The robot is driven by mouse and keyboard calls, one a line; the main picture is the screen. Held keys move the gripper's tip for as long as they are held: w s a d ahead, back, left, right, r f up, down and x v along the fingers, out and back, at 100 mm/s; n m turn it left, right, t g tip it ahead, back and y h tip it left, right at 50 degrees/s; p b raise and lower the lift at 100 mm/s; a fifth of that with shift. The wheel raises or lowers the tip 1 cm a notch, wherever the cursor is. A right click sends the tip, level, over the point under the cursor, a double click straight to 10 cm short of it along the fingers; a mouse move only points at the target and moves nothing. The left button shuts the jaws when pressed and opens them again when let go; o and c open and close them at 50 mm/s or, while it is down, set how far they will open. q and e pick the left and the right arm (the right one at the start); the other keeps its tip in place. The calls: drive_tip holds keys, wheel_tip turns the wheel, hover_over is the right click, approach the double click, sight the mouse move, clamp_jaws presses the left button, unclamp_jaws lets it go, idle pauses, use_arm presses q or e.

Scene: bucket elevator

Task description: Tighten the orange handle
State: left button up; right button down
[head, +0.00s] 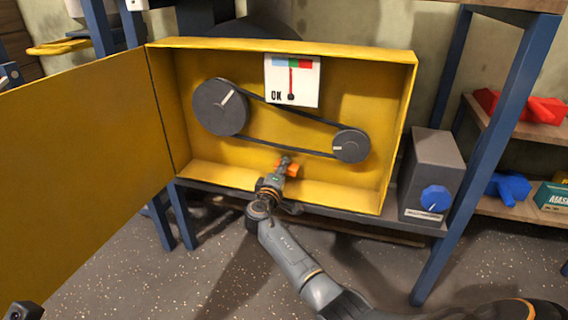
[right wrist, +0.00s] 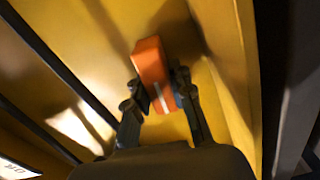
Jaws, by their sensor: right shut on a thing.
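The orange handle (head: 293,170) is low inside the open yellow box, below the belt. It also shows in the right wrist view (right wrist: 150,66) as an orange block with a pale line on its lower part. My right gripper (head: 283,166) reaches into the box from the front. In the right wrist view its two fingers (right wrist: 162,92) are closed on the sides of the orange handle's lower end. The handle's base is partly hidden by the fingers.
Inside the box a belt joins a large pulley (head: 220,107) and a small pulley (head: 351,146). A gauge (head: 292,80) marked OK hangs above. The yellow door (head: 80,170) stands open at left. A grey control box with a blue knob (head: 436,198) stands right.

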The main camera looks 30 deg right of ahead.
drive_tip(key=shift+n+p, duration=0.45)
drive_tip(key=shift+n, duration=0.55)
drive_tip(key=c, duration=1.2)
unclamp_jaws()
drive_tip(key=shift+f, duration=0.1)
drive_tip(key=shift+o, duration=0.2)
drive_tip(key=v, duration=1.2)
drive_tip(key=shift+w, duration=0.1)
